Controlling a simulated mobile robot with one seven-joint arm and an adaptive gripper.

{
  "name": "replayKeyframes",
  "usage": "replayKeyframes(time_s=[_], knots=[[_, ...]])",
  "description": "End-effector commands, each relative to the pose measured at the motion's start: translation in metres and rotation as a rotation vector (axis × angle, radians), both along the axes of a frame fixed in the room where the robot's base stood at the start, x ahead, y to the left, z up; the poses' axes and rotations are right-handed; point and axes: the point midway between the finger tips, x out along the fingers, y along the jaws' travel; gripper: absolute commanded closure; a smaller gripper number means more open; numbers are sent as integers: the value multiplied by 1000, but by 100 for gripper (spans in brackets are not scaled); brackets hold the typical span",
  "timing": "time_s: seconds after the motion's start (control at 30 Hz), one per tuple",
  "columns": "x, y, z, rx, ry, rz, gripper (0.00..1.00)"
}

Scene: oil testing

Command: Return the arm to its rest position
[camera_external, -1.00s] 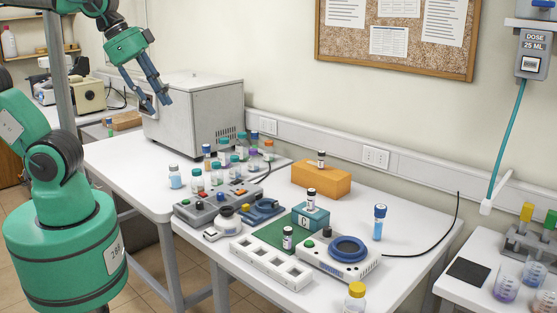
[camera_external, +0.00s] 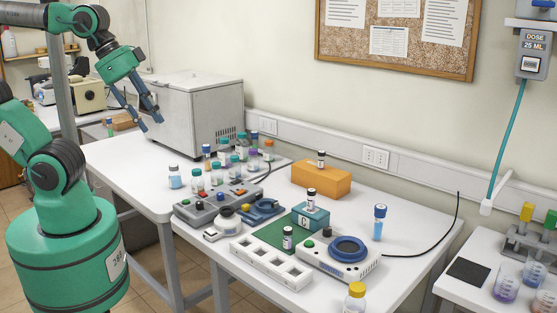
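My gripper (camera_external: 151,124) hangs at the upper left in front of the grey metal box. Its two blue fingers point down and stand apart, with nothing between them. It is above the back left part of the white table (camera_external: 128,160) and clear of the bottles. My green arm reaches in from the left edge of the view, raised above the table, and part of it lies outside the picture.
The grey box (camera_external: 200,112) stands right behind my gripper. Several capped bottles (camera_external: 197,179) stand right of it. A control box (camera_external: 213,205), an orange block (camera_external: 321,181) and a stirrer (camera_external: 340,257) are farther right. The left table strip is clear.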

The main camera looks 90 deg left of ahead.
Motion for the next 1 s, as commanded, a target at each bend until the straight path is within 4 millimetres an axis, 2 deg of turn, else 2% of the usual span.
replayKeyframes(time_s=[0.03,0.1,0.3,1.0], knots=[[0,0,-14,0,0,0,66],[0,0,-25,0,0,0,66],[0,0,-45,0,0,0,66],[0,0,-48,0,0,0,66]])
